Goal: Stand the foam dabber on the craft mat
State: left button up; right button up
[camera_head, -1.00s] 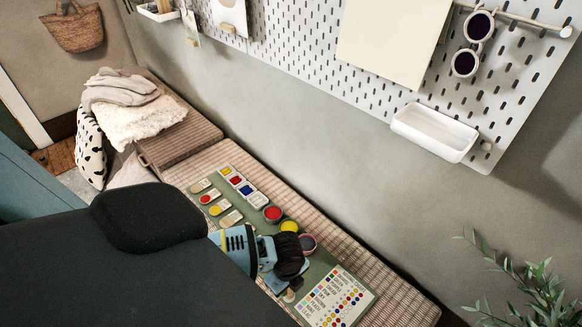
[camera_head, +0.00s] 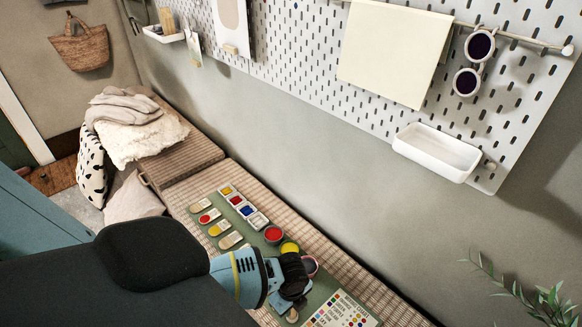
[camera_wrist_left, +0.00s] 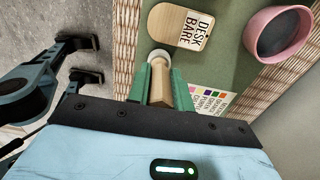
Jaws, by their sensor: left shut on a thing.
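The foam dabber (camera_wrist_left: 160,82) has a pale wooden handle and a whitish rounded end. My left gripper (camera_wrist_left: 160,88) is shut on it, with a green finger on either side. In the head view my left gripper (camera_head: 292,300) is over the near edge of the green craft mat (camera_head: 312,298), which also shows in the left wrist view (camera_wrist_left: 225,62). I cannot tell whether the dabber touches the mat. My right gripper (camera_wrist_left: 92,60) shows at the left of the wrist view, fingers apart and empty, over the floor.
The bench (camera_head: 215,179) runs along the wall.

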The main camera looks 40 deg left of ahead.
pick_arm(q)
jog(key=shift+f, duration=0.1)
jog(key=o, duration=0.9)
notch_tip(320, 180, up, 11)
jog(key=p, duration=0.2)
jog(key=shift+p, duration=0.3)
jog(key=shift+r, duration=0.65)
